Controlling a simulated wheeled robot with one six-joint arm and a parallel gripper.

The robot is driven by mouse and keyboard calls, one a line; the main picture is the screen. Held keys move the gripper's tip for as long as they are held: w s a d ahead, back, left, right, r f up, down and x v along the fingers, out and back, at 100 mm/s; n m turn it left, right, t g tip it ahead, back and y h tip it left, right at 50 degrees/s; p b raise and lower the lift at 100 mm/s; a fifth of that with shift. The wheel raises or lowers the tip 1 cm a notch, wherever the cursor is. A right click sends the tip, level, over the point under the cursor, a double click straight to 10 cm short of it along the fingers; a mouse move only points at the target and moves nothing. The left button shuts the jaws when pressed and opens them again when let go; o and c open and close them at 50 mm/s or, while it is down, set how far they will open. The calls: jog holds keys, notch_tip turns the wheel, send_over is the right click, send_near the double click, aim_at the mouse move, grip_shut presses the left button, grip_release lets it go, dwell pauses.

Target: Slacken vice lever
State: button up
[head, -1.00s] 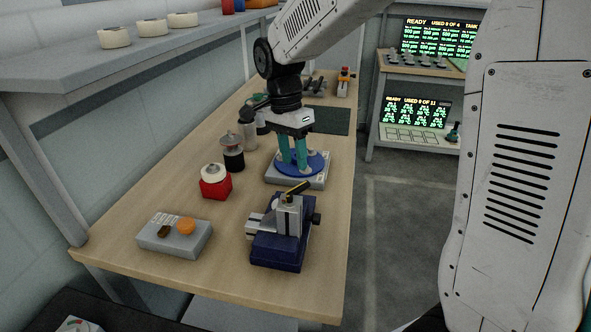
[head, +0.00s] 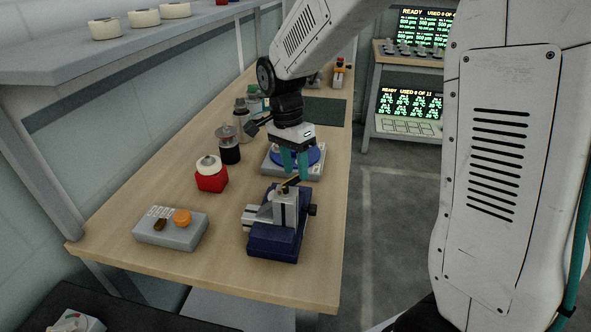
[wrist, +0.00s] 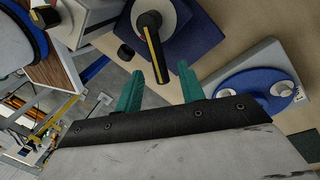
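The vice (head: 277,238) has a dark blue base and grey jaws and stands near the right edge of the bench. Its lever (head: 290,183) sits on top; in the wrist view the lever (wrist: 152,46) is black with a yellow stripe. My gripper (head: 294,168) points down just above and behind the lever in the head view. In the wrist view my gripper (wrist: 161,70) has its two teal fingers apart, with the lever's end appearing in the gap between them. Nothing shows held. I cannot tell whether a finger touches the lever.
A grey unit with a blue disc (head: 309,154) stands just behind the vice. A red-based pot (head: 211,176), a dark jar (head: 229,149) and a grey box with an orange knob (head: 171,231) stand to the left. The bench front is clear.

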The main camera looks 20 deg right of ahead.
jog(key=shift+s+f, duration=0.1)
jog(key=shift+f, duration=0.75)
grip_shut()
jog(key=shift+w+a+n, duration=0.2)
jog(key=shift+w+n, duration=0.15)
jog(key=shift+n, duration=0.45)
jog(key=shift+w+a+n, duration=0.15)
jog(key=shift+w+n, duration=0.15)
jog(key=shift+n, duration=0.5)
jog(key=shift+w+a+n+t+h, duration=0.15)
jog(key=shift+w+a+n+h, duration=0.15)
jog(key=shift+n, duration=0.5)
jog(key=shift+w+a+n+t+h, duration=0.15)
jog(key=shift+a+n+h, duration=0.1)
jog(key=shift+n, duration=0.55)
